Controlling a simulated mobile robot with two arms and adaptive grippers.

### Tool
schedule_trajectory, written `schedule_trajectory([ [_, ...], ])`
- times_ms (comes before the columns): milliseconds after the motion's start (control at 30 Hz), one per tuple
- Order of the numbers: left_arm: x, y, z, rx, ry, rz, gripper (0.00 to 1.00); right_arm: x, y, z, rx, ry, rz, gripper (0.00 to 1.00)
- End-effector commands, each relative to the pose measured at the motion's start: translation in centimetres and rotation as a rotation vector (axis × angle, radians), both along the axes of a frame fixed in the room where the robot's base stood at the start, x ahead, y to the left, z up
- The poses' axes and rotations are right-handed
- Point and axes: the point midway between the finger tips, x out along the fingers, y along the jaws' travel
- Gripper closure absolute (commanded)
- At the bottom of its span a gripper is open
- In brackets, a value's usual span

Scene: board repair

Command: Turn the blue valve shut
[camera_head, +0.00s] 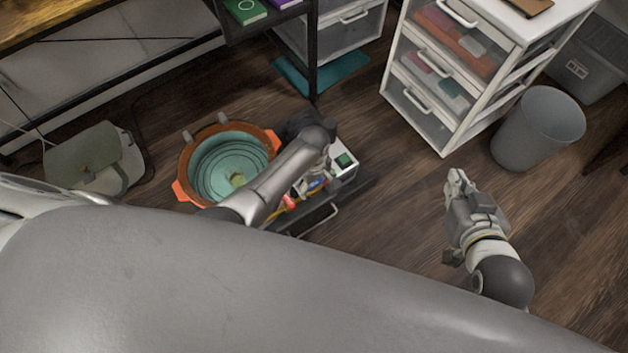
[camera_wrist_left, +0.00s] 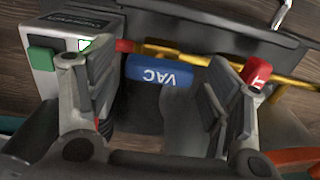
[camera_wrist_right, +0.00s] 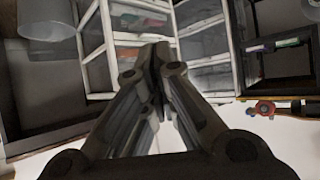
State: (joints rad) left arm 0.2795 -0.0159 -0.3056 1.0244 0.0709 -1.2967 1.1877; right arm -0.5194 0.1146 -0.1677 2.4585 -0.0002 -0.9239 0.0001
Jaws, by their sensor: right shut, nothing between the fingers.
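The blue valve handle (camera_wrist_left: 165,72), marked VAC, sits on a yellow pipe (camera_wrist_left: 205,60) in the left wrist view. It also shows small in the head view (camera_head: 317,184), partly behind my left arm. My left gripper (camera_wrist_left: 157,85) is open, with one finger on each side of the blue handle. Both fingers look apart from it, though depth is hard to judge. My right gripper (camera_head: 457,180) is shut and empty over bare floor, away from the valve; its closed fingers show in the right wrist view (camera_wrist_right: 157,75).
A red handle (camera_wrist_left: 258,74) stands beside my left gripper's right finger. A pale box with a green button (camera_head: 344,160) adjoins the pipe. An orange-rimmed tub (camera_head: 271,138) stands left of the valve. A drawer unit (camera_head: 447,138) and grey bin (camera_head: 535,130) stand at right.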

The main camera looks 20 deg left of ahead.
Motion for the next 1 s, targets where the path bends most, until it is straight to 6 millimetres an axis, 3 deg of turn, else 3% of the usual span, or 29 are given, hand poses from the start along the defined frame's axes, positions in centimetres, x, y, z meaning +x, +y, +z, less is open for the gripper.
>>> schedule_trajectory([
  [33, 0.0, 0.0, 0.0, 0.0, 0.0, 0.0, 0.37, 0.0, 0.0, 0.0, 0.0, 0.0, 0.0, 1.0],
  [300, 0.0, 0.0, 0.0, 0.0, 0.0, 0.0, 0.69, 0.0, 0.0, 0.0, -0.001, 0.001, -0.001, 1.0],
  [500, 0.0, 0.0, 0.1, 0.001, 0.001, -0.012, 0.69, -0.2, -0.1, -0.1, -0.004, 0.015, -0.001, 1.0],
  [667, 0.0, 0.0, 0.2, 0.001, 0.001, -0.053, 0.69, -1.7, -0.7, -1.4, -0.026, 0.113, -0.007, 1.0],
  [867, 0.0, 0.0, 0.3, 0.0, 0.002, -0.154, 0.69, -5.1, -1.9, -3.7, -0.069, 0.309, -0.023, 1.0],
  [1000, -0.1, 0.0, 0.3, 0.0, 0.004, -0.249, 0.69, -8.4, -3.0, -5.1, -0.105, 0.477, -0.036, 1.0],
])
